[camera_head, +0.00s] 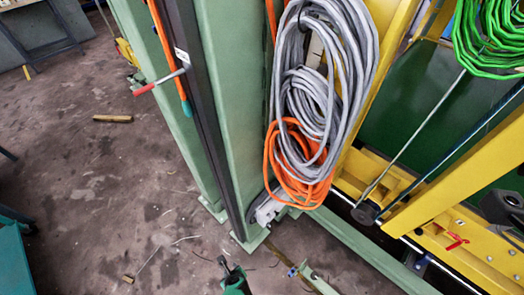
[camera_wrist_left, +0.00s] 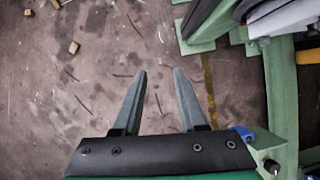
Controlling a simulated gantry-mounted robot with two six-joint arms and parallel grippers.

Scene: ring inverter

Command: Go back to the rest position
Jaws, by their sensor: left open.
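My left gripper (camera_head: 231,268) shows small at the bottom edge of the head view, over the bare floor, in front of the foot of a green post. In the left wrist view, the left gripper (camera_wrist_left: 160,70) has its two grey fingers spread apart with only stained floor between and beyond them. It is open and empty. The rest of the left arm is mostly out of the head view. My right gripper is in neither view.
Green steel posts (camera_head: 227,110) stand close ahead, with grey cables (camera_head: 290,75) and orange cables (camera_head: 272,160) hanging there. A yellow frame (camera_head: 460,180) and green cable coil (camera_head: 485,40) are at the right. Wood blocks (camera_head: 112,118) lie on the open floor left.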

